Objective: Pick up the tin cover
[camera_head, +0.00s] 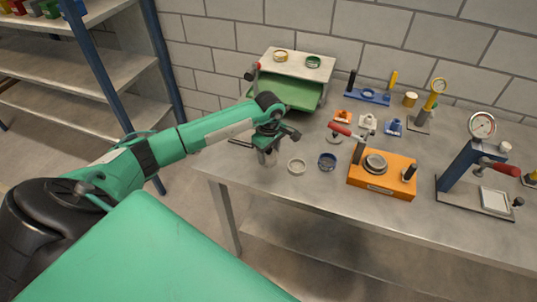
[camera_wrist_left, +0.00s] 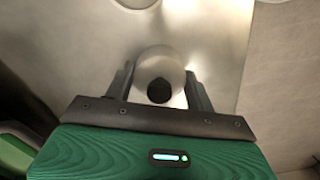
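My left gripper (camera_head: 266,148) points down over the left part of the workbench. Below it in the head view is a pale metal round thing (camera_head: 267,159), which I take to be the tin cover. In the left wrist view the tin cover (camera_wrist_left: 160,62) is a round, shiny metal shape with a black knob. My left gripper (camera_wrist_left: 160,72) has its fingers apart, one on each side of the cover. I cannot tell whether they touch it. My right gripper is in neither view.
An orange fixture (camera_head: 382,187) is further right. A green tray (camera_head: 297,93) under a metal shelf (camera_head: 297,65) stands behind. A gauge stand (camera_head: 461,170) is far right.

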